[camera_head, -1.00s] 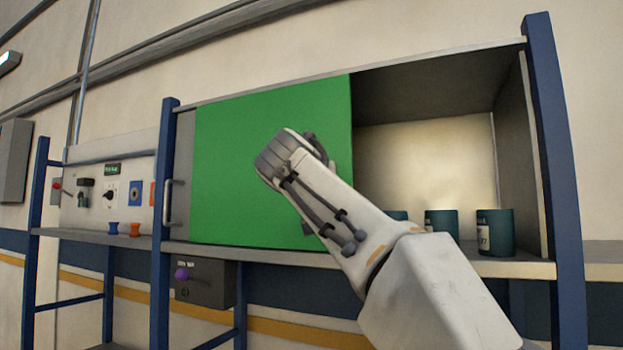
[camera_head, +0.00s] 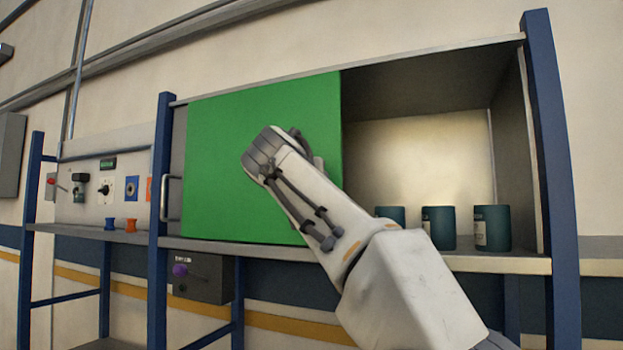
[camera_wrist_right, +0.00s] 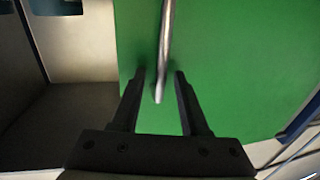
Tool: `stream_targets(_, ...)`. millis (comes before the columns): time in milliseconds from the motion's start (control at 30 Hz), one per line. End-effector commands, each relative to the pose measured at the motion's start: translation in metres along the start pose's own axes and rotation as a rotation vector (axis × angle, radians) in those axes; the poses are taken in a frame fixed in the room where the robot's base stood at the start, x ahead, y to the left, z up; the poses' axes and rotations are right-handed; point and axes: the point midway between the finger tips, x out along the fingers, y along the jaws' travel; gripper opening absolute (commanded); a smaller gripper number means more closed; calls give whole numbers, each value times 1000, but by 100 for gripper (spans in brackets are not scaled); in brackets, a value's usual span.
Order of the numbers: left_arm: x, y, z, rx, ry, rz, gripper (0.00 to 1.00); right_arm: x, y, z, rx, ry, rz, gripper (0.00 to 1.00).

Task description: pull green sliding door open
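The green sliding door (camera_head: 225,130) covers the left and middle part of the cabinet in the head view. The right part of the cabinet stands open. My right arm reaches in from the lower right, and my right gripper (camera_head: 303,148) is in front of the door, its fingers mostly hidden by the hand. In the right wrist view, the green door (camera_wrist_right: 245,60) fills the right side. A pale bar handle (camera_wrist_right: 164,45) runs down between the two fingers of my right gripper (camera_wrist_right: 160,73), which is open with gaps visible beside the handle. My left gripper is not in view.
Several teal cans (camera_head: 438,227) stand in the cabinet's open right part. A blue post (camera_head: 160,220) and a grey bar handle (camera_head: 166,198) are left of the door. A control panel (camera_head: 90,185) stands further left. A dark box with a purple knob (camera_head: 180,270) hangs below.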

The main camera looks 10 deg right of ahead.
Motion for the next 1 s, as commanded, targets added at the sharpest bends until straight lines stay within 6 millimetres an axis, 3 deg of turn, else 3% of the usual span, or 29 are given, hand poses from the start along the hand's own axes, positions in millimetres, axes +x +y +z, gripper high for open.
stream_targets(167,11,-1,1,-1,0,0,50,-16,-1,3,2,3,-4,45)
stream_targets(600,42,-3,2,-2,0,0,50,-94,-1,2,1,2,-5,45)
stream_targets(1000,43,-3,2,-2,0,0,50,-104,0,0,0,0,0,45)
